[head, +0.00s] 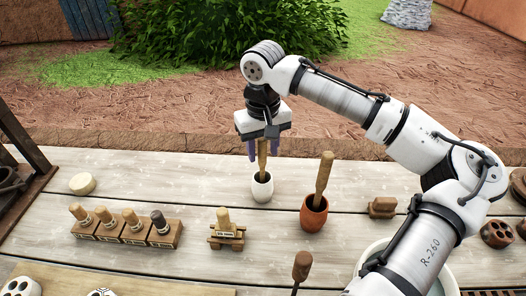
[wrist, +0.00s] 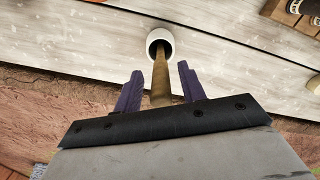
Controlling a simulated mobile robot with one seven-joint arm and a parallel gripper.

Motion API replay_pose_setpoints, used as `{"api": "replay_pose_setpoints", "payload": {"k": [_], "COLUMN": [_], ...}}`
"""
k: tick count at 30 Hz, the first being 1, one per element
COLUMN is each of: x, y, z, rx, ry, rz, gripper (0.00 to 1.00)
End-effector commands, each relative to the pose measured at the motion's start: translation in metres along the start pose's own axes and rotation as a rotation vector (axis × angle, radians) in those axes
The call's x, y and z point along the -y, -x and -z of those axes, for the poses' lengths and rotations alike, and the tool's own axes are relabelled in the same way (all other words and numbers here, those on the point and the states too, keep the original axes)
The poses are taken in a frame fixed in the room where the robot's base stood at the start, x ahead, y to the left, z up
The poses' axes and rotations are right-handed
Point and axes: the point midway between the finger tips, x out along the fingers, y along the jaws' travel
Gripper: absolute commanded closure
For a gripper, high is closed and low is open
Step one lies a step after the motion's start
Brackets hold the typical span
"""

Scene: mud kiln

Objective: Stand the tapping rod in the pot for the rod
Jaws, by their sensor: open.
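A wooden rod (head: 262,160), which I take to be the tapping rod, stands nearly upright in a small white pot (head: 261,190) on the plank table. My gripper (head: 264,152) is above the pot, pointing down and open, with a purple finger on either side of the rod's upper part. The wrist view shows the rod (wrist: 160,78) between the open fingers, with a gap on each side, and its lower end inside the white pot (wrist: 151,36). The rod's top end is hidden by my gripper.
A terracotta pot (head: 314,215) holding a thick wooden stick (head: 324,172) stands to the right. A wooden block (head: 139,231) with several stamps and a small wooden stand (head: 227,236) lie left and front. A pale disc (head: 82,183) is far left. Planks behind the white pot are clear.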

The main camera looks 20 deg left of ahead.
Motion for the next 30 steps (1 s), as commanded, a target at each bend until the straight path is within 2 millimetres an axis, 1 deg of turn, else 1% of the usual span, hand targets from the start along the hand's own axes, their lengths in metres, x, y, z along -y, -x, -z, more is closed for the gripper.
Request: {"api": "replay_pose_setpoints", "payload": {"k": [9, 12, 15, 18, 21, 30], "x": [0.0, 0.001, 0.0, 0.0, 0.0, 0.0], "y": [0.067, 0.085, 0.098, 0.105, 0.108, 0.108], "z": [0.001, 0.001, 0.0, 0.0, 0.0, 0.0], "rx": [-0.002, -0.002, -0.001, 0.0, 0.001, 0.001], "ry": [0.0, 0.0, 0.0, 0.0, 0.0, 0.0], "rz": [0.0, 0.0, 0.0, 0.0, 0.0, 0.0], "gripper": [0.6, 0.6, 0.6, 0.6, 0.6, 0.6]}}
